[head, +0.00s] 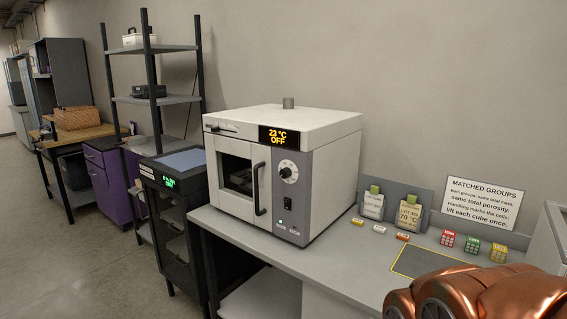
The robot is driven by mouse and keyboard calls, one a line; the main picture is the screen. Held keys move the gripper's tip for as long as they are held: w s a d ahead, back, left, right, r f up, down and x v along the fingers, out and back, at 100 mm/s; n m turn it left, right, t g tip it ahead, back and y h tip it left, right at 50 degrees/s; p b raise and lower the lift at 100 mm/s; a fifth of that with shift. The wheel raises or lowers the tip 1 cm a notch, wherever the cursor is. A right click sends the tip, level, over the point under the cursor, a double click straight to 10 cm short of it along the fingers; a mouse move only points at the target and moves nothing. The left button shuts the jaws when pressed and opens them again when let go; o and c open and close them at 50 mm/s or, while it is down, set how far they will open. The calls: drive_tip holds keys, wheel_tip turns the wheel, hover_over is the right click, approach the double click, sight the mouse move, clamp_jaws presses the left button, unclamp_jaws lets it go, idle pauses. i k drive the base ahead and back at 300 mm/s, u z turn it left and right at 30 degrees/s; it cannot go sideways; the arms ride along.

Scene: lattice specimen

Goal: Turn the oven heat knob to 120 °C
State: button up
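The white and grey oven (334,128) stands on a grey bench. Its display (279,136) reads 23 °C and OFF in orange. The heat knob (289,170) is a round light dial on the dark grey panel, below the display; its exact setting is too small to read. A black switch (287,203) is below the knob, and a small light shows near the panel's bottom. The oven door (232,196) is shut, with a dark handle (259,188) and a window. My gripper is not in view; only a copper-coloured part of my arm shows at bottom right.
The bench (335,265) is clear in front of the oven. Right of it stand two tagged pouches (372,206), red, green and yellow cubes (472,247), and a MATCHED GROUPS sign (483,204). A dark cabinet (178,225) stands left of the bench.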

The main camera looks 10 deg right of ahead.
sight(285, 172)
drive_tip(key=u, duration=0.55)
drive_tip(key=k, duration=0.65)
drive_tip(key=u, duration=0.9)
drive_tip(key=i, duration=1.2)
drive_tip(key=z, duration=0.5)
